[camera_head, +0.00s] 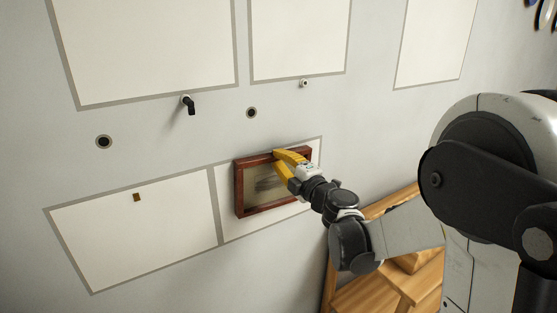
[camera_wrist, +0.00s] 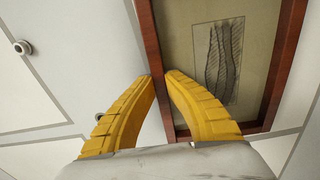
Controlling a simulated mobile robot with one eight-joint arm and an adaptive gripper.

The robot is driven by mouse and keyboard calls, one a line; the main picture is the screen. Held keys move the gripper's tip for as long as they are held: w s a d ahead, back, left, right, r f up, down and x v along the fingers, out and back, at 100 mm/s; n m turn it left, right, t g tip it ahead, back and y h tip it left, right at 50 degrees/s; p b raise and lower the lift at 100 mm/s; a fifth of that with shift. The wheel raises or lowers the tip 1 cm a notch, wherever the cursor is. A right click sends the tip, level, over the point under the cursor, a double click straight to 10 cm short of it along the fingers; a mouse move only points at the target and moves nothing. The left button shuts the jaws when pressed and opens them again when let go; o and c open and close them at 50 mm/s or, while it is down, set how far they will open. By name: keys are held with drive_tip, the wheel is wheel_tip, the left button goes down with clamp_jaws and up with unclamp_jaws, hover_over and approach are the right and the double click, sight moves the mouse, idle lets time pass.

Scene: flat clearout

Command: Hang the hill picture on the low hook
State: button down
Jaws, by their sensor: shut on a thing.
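A picture in a red-brown wooden frame (camera_head: 240,196) is upright against or just in front of the wall, over a lower white panel. Its dark hatched drawing (camera_wrist: 223,62) on a beige ground shows in the wrist view; I cannot tell for certain that it is a hill. My gripper (camera_head: 277,158), with yellow fingers, is shut on the frame's upper edge. The wrist view shows the fingertips (camera_wrist: 160,76) pinching that frame bar. A small brown piece (camera_head: 136,197), perhaps the low hook, is on the lower left panel. Any hook behind the picture is hidden.
A black hook or handle (camera_head: 190,105) sticks out above left. Round dark-centred wall fittings (camera_head: 104,142) and a small white knob (camera_head: 303,83) are also on the wall. Wooden furniture (camera_head: 390,287) stands below right of the picture. The lower left panel (camera_head: 150,240) is mostly clear.

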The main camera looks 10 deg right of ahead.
drive_tip(key=c, duration=1.5)
unclamp_jaws()
drive_tip(key=shift+s+r, duration=0.1)
drive_tip(key=v, duration=1.2)
